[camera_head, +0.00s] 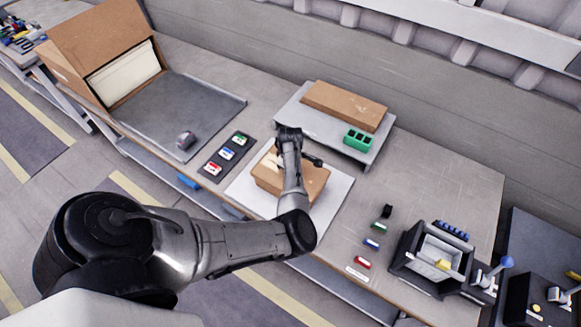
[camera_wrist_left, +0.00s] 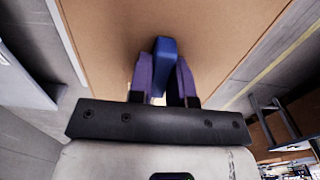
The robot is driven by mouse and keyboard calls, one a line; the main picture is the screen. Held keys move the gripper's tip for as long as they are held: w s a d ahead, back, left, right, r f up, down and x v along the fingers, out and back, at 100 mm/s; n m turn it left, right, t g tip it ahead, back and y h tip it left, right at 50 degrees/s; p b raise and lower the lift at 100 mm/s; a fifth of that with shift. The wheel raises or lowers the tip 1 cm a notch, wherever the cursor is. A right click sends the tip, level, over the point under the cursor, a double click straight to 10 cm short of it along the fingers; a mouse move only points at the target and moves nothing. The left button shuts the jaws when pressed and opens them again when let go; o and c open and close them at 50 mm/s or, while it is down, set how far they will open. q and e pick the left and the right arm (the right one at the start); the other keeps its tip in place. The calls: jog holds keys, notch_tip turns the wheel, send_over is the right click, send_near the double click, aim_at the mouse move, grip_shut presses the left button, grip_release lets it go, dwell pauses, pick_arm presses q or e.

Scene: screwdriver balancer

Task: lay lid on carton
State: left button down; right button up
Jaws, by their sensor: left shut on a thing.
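The brown cardboard carton (camera_head: 267,183) stands on a white mat in the middle of the bench in the head view, partly hidden behind my left arm. My left gripper (camera_wrist_left: 161,65) is shut on a blue grip piece (camera_wrist_left: 165,50) in the left wrist view. The brown lid panel (camera_wrist_left: 225,35) fills most of that view behind the fingers. In the head view the gripper is over the carton, and its fingertips are hidden. I cannot tell whether the lid touches the carton's rim. My right gripper is not in view.
A flat brown box (camera_head: 345,104) and a green block (camera_head: 358,140) are on a raised grey platform behind. A large open box (camera_head: 105,50) stands at back left. A black-framed bin (camera_head: 432,255) and several small coloured items are at right.

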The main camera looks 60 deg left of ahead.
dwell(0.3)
pick_arm(q)
jog(key=shift+f, duration=0.35)
dwell(0.6)
jog(key=c, duration=1)
grip_release()
notch_tip(320, 180, up, 14)
jog(key=shift+f+p, duration=0.1)
jog(key=shift+p, duration=0.45)
